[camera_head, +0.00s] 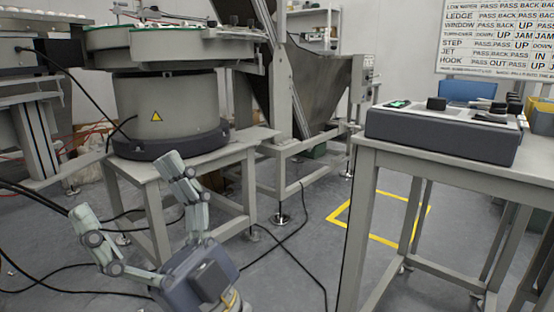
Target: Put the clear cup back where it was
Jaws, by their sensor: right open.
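I see no clear cup in the head view. My right gripper (127,190) is at the lower left of the picture, with its two grey-green fingers spread wide apart. It is open, and I see nothing between its fingers. It shows in front of the light grey stand that carries the round bowl feeder. My left gripper is not in view.
The bowl feeder (166,103) stands on a grey stand (240,143) at the left. A table (430,165) at the right carries a dark control box (440,130). Yellow floor tape (385,240) and cables lie on the grey floor. A hopper machine stands behind.

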